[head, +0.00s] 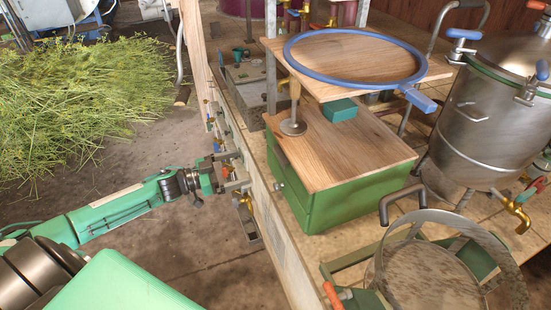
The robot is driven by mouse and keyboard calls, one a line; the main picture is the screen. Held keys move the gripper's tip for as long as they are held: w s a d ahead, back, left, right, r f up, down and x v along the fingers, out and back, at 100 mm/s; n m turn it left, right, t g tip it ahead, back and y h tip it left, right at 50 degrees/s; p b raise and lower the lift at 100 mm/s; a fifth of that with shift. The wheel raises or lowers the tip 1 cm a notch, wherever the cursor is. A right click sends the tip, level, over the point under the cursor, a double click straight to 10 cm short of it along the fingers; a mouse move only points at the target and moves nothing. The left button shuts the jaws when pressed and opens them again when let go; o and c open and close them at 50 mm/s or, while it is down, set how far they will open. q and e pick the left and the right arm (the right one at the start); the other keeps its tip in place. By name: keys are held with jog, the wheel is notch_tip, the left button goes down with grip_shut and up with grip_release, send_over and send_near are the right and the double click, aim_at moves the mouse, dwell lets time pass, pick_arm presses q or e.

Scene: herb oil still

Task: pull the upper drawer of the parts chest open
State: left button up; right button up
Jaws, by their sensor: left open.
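The parts chest is a green box with a wooden top (355,150), standing on the tiled counter. Its front faces left and shows only as a narrow, steeply slanted dark green strip (290,188). A small metal knob (279,186) sticks out low on that front. I cannot make out the drawer seams, and no drawer visibly stands out. My left gripper (236,172) is open and empty, off the counter's left edge. It is left of the chest front and apart from the knob. My right gripper is not in view.
A wooden board with a blue ring (352,57) stands over the chest's back part. A steel still pot (490,125) stands at the right, and a round metal-rimmed screen (440,275) in front. Valves line the counter's left side. The floor (130,240) at left is open, with a herb heap behind.

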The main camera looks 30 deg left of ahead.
aim_at(278, 157)
pick_arm(q)
jog(key=x, duration=1.2)
jog(key=shift+w+d, duration=0.1)
jog(key=shift+w, duration=0.05)
jog(key=c, duration=1.3)
